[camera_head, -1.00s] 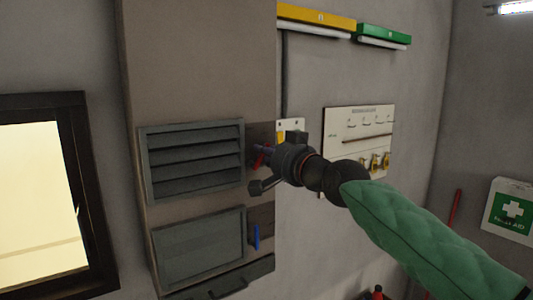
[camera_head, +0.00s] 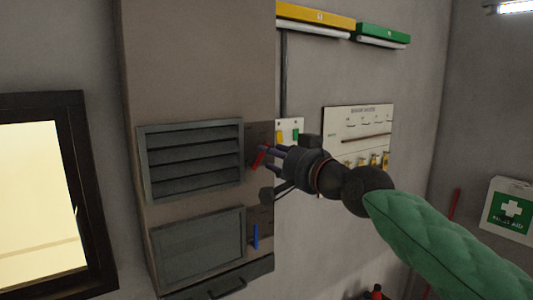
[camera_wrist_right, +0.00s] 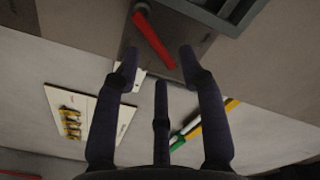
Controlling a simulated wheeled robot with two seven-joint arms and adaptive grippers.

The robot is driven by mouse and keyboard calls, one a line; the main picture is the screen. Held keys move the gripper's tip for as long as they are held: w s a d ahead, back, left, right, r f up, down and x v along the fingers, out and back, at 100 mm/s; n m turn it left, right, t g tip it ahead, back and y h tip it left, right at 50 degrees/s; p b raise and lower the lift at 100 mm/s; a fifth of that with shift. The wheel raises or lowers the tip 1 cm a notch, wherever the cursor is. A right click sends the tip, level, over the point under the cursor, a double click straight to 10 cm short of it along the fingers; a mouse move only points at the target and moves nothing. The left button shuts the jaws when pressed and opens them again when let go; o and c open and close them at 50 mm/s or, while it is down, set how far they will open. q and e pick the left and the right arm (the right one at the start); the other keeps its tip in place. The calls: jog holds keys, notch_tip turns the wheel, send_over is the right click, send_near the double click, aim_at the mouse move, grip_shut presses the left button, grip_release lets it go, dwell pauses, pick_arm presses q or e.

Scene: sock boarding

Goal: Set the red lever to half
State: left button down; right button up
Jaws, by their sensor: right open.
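The red lever (camera_head: 259,157) sits on a dark plate beside the upper louvred vent and stands tilted, its upper end leaning right. In the right wrist view the red lever (camera_wrist_right: 153,40) lies just beyond the fingertips, running from a dark pivot at upper left. My right gripper (camera_head: 268,158) is open, with its fingers pointing left at the lever; it also shows in the right wrist view (camera_wrist_right: 160,75), with nothing between its fingers. I cannot tell whether a finger touches the lever. My left gripper is out of view.
The upper louvred vent (camera_head: 194,160) and a lower grey panel (camera_head: 200,250) are on the brown column. A blue lever (camera_head: 256,237) stands below the red one. A white board (camera_head: 357,118) hangs behind my right arm. A dark-framed window (camera_head: 75,190) is at left.

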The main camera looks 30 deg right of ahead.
jog(key=s, duration=0.7)
jog(key=shift+s+d, duration=0.3)
jog(key=shift+s, duration=0.1)
